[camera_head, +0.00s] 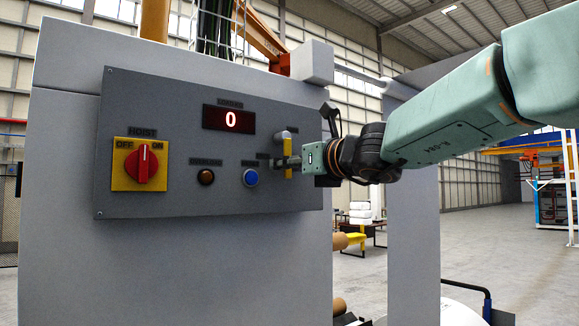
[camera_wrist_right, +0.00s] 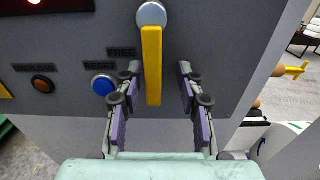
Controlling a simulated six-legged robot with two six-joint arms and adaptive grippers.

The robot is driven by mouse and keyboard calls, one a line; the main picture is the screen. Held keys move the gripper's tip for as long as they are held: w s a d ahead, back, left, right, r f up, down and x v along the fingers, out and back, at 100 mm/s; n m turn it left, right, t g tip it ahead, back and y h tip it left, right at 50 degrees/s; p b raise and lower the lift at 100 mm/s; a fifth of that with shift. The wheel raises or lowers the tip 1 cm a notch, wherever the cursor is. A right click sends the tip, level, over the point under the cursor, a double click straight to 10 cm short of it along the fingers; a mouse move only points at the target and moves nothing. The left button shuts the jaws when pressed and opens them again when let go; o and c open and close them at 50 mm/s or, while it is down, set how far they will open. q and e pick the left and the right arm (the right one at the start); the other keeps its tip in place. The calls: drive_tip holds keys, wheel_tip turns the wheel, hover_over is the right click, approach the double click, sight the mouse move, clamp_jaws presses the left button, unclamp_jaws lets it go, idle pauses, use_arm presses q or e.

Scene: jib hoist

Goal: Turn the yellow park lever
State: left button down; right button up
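The yellow park lever (camera_wrist_right: 152,62) hangs straight down from a round silver pivot (camera_wrist_right: 151,14) on the grey panel. In the head view the lever (camera_head: 288,146) is at the panel's right side, partly hidden by my right gripper (camera_head: 287,162). In the right wrist view my right gripper (camera_wrist_right: 158,78) is open, with one finger on each side of the lever. Gaps show between both fingers and the lever, so it is not clamped. My left gripper is not in view.
The grey control panel (camera_head: 150,88) carries a red rotary hoist switch (camera_head: 143,164) on a yellow plate, a display (camera_head: 229,119) reading 0, an amber button (camera_head: 206,177) and a blue button (camera_head: 250,177). The blue button (camera_wrist_right: 103,85) is close beside my gripper's left finger.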

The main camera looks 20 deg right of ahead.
drive_tip(key=shift+s+a+r, duration=0.3)
drive_tip(key=shift+s+a, duration=0.2)
drive_tip(key=shift+a, duration=0.2)
drive_tip(key=shift+c, duration=1.5)
drive_tip(key=shift+w+d+f, duration=0.3)
drive_tip(key=shift+w+d, duration=0.15)
drive_tip(key=shift+d, duration=0.25)
drive_tip(key=c, duration=0.4)
drive_tip(key=shift+s+a+r, duration=0.15)
drive_tip(key=shift+s+a, duration=0.05)
drive_tip(key=shift+a, duration=0.3)
clamp_jaws()
drive_tip(key=shift+d, duration=0.15)
